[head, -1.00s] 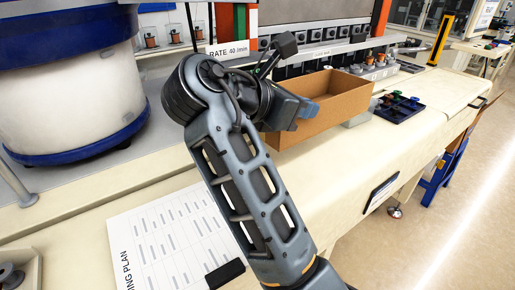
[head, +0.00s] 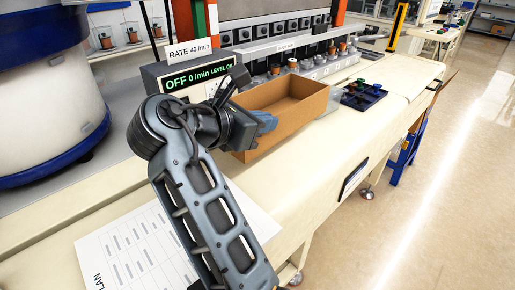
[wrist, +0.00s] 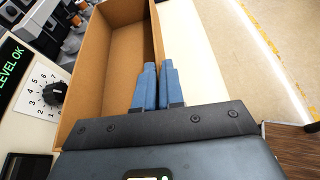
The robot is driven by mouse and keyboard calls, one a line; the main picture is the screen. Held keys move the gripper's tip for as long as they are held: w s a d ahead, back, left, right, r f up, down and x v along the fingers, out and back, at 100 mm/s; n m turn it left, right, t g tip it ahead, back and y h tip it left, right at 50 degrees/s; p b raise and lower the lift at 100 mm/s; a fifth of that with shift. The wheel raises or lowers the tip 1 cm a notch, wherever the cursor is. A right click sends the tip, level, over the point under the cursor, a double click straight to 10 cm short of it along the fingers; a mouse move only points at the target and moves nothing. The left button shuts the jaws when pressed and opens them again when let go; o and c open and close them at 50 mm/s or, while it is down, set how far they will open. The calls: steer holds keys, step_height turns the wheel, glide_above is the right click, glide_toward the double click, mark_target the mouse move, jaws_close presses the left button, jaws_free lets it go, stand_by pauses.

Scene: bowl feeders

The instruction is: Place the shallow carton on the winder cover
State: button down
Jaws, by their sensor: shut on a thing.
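The shallow carton (head: 290,120) is a brown, open-topped, empty box. It is over the cream bench in front of the machine row. My gripper (head: 268,122) is shut on its near long wall, with the blue fingers on either side of it. In the wrist view the fingers (wrist: 157,68) pinch that wall, and the carton's inside (wrist: 122,55) shows to their left. The carton looks nearly level; I cannot tell whether its underside touches anything. I cannot tell which surface is the winder cover.
A control box with a green display (head: 200,78) stands just behind my arm. A dark tray of coloured parts (head: 362,95) lies right of the carton. A printed sheet (head: 130,255) lies on the near bench. The bench's right end (head: 405,75) is clear.

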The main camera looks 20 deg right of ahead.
steer(key=shift+f, duration=2.7)
steer(key=c, duration=1.2)
jaws_free()
steer(key=shift+f, duration=0.1)
steer(key=shift+c, duration=0.2)
steer(key=b+v, duration=0.1)
steer(key=v, duration=1.1)
